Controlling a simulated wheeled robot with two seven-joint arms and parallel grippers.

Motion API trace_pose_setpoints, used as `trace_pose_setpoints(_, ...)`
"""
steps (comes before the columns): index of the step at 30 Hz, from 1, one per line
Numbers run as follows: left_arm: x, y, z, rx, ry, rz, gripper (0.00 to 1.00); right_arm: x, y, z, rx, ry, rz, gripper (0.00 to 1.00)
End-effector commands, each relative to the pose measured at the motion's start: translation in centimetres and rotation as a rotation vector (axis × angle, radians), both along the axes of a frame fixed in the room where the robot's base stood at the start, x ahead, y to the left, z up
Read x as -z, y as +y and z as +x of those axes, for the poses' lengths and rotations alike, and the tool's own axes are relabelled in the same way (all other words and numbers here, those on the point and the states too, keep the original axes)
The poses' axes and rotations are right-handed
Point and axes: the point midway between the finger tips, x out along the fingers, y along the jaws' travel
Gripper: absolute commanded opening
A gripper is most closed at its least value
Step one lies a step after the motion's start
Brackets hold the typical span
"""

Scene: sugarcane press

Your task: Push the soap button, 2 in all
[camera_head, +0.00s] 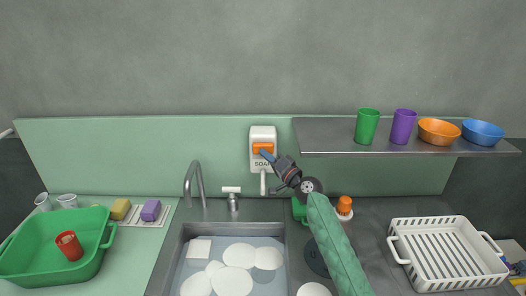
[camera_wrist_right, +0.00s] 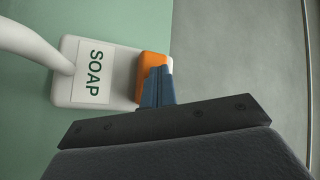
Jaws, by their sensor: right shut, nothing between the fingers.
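The white soap dispenser (camera_head: 256,137) is mounted on the green wall panel above the sink, with a dark "SOAP" label and a spout below. Its orange button (camera_head: 262,148) is on the upper front. My right gripper (camera_head: 264,155) is shut and empty, its blue fingertips at the button's lower edge in the head view. In the right wrist view the dispenser (camera_wrist_right: 118,92) lies sideways, and the fingertips (camera_wrist_right: 159,72) overlap the orange button (camera_wrist_right: 150,66). They look to be touching it; whether it is pressed in, I cannot tell. My left gripper is not in view.
A sink (camera_head: 178,253) with plates is below the dispenser, with a faucet (camera_head: 194,180) to its left. A metal shelf (camera_head: 330,136) with cups and bowls is at right. A green basin (camera_head: 25,262) stands at left, a white rack (camera_head: 447,279) at right.

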Motion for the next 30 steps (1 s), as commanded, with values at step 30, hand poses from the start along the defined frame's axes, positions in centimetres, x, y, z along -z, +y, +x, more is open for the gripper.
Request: trace_pose_setpoints(30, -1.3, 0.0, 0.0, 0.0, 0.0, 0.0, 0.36, -0.1, 0.0, -4.2, 0.0, 0.0, -0.002, 0.0)
